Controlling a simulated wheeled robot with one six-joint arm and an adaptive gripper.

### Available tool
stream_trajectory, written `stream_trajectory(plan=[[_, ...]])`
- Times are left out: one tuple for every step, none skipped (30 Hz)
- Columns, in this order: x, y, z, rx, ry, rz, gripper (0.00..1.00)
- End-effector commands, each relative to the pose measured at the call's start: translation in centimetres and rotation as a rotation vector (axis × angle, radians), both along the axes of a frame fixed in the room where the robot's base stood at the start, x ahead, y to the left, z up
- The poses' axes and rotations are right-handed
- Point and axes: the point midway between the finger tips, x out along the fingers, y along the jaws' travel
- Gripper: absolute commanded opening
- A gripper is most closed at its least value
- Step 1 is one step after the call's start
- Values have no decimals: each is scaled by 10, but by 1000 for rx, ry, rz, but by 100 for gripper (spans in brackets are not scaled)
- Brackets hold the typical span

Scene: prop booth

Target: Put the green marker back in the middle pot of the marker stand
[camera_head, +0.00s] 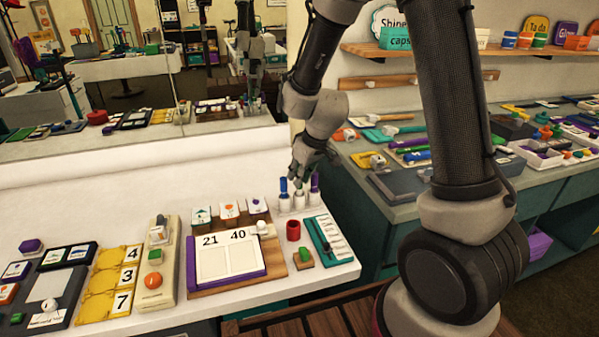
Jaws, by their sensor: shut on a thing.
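The marker stand (299,207) is at the back right of the white table, with three white pots in a row. A blue marker (283,187) stands upright in the left pot and a purple marker (315,183) stands in the right pot. My gripper (300,180) points down right over the middle pot (299,198), between the two markers. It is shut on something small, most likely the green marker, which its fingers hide. I cannot tell whether the held thing's lower end is inside the middle pot or just above it.
A red cup (293,230), a green block on a wooden base (303,257) and a teal tray (326,241) sit in front of the stand. A number board (227,258) lies left. A mirror stands behind the table.

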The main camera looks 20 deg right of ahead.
Motion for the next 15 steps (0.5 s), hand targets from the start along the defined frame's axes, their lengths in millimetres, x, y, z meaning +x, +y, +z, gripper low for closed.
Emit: stream_trajectory(plan=[[0, 0, 0, 0, 0, 0, 1], [0, 0, 0, 0, 0, 0, 1], [0, 0, 0, 0, 0, 0, 1], [0, 0, 0, 0, 0, 0, 1], [0, 0, 0, 0, 0, 0, 1], [0, 0, 0, 0, 0, 0, 1], [0, 0, 0, 0, 0, 0, 1], [0, 0, 0, 0, 0, 0, 1], [0, 0, 0, 0, 0, 0, 1], [0, 0, 0, 0, 0, 0, 23], [0, 0, 0, 0, 0, 0, 29], [0, 0, 0, 0, 0, 0, 36], [0, 0, 0, 0, 0, 0, 42], [0, 0, 0, 0, 0, 0, 43], [0, 0, 0, 0, 0, 0, 43]])
